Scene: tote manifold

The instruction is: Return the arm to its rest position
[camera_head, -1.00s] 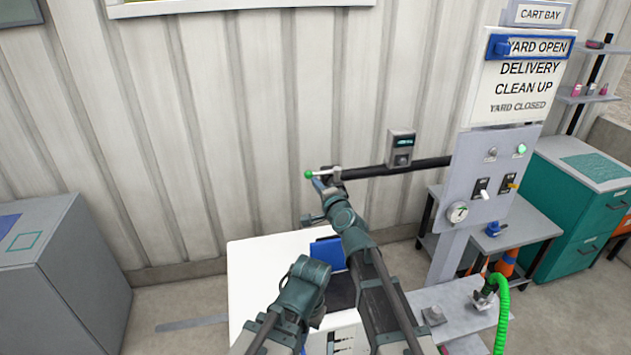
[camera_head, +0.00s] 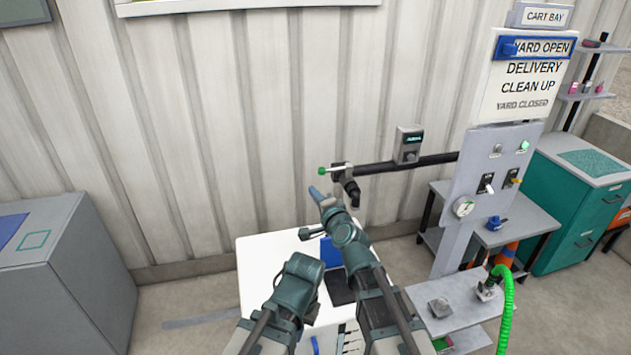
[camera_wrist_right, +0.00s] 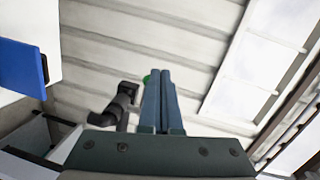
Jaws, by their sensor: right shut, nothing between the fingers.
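My right gripper (camera_head: 315,194) is at the end of the arm reaching up the middle of the head view. Its blue-grey fingers are shut and empty, just below and left of a green-knobbed valve handle (camera_head: 323,170) on the dark wall pipe (camera_head: 435,160). A gap shows between fingertips and handle. In the right wrist view the fingers (camera_wrist_right: 163,98) lie together, with the green knob (camera_wrist_right: 151,77) behind their tips and the dark pipe end (camera_wrist_right: 122,103) beside them. My left arm is folded over the white table; its fingers are hidden.
A white table (camera_head: 258,262) with a blue item (camera_head: 331,252) lies below the arms. The sign and control panel (camera_head: 485,180) stands right, near a green hose (camera_head: 507,310). A grey cabinet (camera_head: 60,270) is left.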

